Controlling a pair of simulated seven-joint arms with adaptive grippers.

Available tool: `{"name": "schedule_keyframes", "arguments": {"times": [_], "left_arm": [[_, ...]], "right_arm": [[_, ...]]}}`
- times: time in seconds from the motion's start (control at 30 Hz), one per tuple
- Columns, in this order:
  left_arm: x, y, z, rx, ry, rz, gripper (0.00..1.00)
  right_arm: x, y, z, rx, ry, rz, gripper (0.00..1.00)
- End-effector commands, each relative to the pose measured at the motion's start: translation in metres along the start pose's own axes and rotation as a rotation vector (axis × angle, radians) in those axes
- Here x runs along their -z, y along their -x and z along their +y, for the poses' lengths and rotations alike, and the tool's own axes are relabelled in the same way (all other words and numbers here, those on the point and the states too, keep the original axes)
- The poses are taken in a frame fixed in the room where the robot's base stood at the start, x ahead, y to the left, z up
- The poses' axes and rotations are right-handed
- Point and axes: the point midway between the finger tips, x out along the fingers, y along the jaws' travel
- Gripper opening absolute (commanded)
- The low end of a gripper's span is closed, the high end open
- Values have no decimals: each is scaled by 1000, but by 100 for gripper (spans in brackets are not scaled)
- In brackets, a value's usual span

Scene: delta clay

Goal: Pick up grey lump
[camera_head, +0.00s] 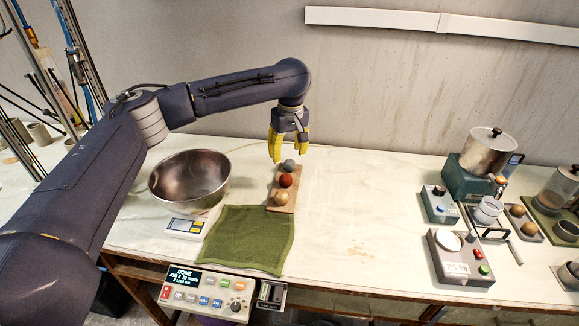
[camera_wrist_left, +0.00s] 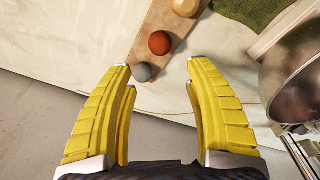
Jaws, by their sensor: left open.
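The grey lump (camera_head: 289,165) is a small ball at the far end of a wooden board (camera_head: 298,191). A red-brown lump (camera_head: 285,181) and a tan lump (camera_head: 281,198) sit in line with it on the board. My left gripper (camera_head: 289,160) has yellow fingers, points down and is open beside and above the grey lump. In the left wrist view the grey lump (camera_wrist_left: 143,72) lies ahead of the open fingertips (camera_wrist_left: 156,62), nearer the left-hand finger in the picture. Nothing is between the fingers. My right gripper is not in view.
A steel bowl (camera_head: 190,182) on a scale (camera_head: 186,229) stands left of the board. A green cloth (camera_head: 246,238) lies in front. A control panel (camera_head: 208,290) is at the front edge. Machines and a metal pot (camera_head: 489,152) stand at the right. The table between is clear.

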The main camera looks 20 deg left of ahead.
Motion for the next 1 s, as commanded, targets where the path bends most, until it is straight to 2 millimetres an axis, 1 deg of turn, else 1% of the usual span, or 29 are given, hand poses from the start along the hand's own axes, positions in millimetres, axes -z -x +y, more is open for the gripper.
{"name": "schedule_keyframes", "arguments": {"times": [0.47, 0.5, 0.57, 0.77, 0.9, 1.0], "left_arm": [[0, 0, 0, 0, 0, 0, 54], [0, 0, 0, 0, 0, 0, 62], [0, 0, 0, 0, 0, 0, 67], [0, 0, 0, 0, 0, 0, 67], [-1, -9, -5, 2, 10, -19, 67], [8, -9, -7, -31, 37, -43, 67]], "right_arm": [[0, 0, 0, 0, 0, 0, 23], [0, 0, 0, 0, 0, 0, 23], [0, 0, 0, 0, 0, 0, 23], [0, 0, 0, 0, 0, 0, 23], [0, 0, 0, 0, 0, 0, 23], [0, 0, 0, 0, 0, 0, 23]]}}
